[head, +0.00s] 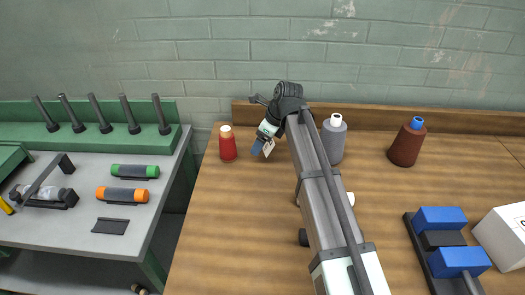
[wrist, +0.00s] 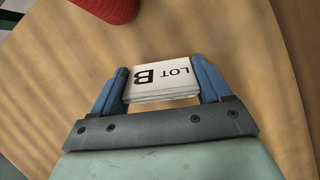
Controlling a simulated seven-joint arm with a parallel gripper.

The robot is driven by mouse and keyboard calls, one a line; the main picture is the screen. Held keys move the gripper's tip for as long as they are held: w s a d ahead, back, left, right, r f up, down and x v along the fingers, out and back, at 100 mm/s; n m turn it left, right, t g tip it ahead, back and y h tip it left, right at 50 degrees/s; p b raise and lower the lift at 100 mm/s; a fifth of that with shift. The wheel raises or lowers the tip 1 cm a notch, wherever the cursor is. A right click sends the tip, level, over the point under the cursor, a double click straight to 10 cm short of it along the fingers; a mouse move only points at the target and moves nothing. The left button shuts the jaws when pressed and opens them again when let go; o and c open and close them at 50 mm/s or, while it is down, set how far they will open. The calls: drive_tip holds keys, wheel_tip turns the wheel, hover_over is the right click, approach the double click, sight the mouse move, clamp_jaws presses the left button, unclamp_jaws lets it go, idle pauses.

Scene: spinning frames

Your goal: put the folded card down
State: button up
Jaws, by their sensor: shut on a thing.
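The folded card (wrist: 160,82) is white with the black print "LOT B". In the wrist view it sits between the two blue fingers of my gripper (wrist: 160,88), which is shut on it. In the head view the card (head: 268,147) shows as a small white piece by the blue fingertips of my gripper (head: 260,150). The gripper is over the back of the wooden table (head: 225,215), just right of a red cone of thread (head: 228,148). I cannot tell whether the card touches the table.
A grey cone (head: 333,138) and a brown cone (head: 406,143) stand at the back, right of my arm. A blue-and-black device (head: 440,240) and a white box (head: 502,235) are at the right. The grey bench (head: 85,225) is left. The table's front left is clear.

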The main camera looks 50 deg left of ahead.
sight(262, 151)
drive_tip(key=shift+f, duration=2)
drive_tip(key=shift+f, duration=0.2)
drive_tip(key=o, duration=1)
drive_tip(key=shift+c, duration=0.2)
drive_tip(key=shift+r, duration=0.1)
drive_tip(key=v, duration=1.2)
drive_tip(key=shift+r, duration=0.1)
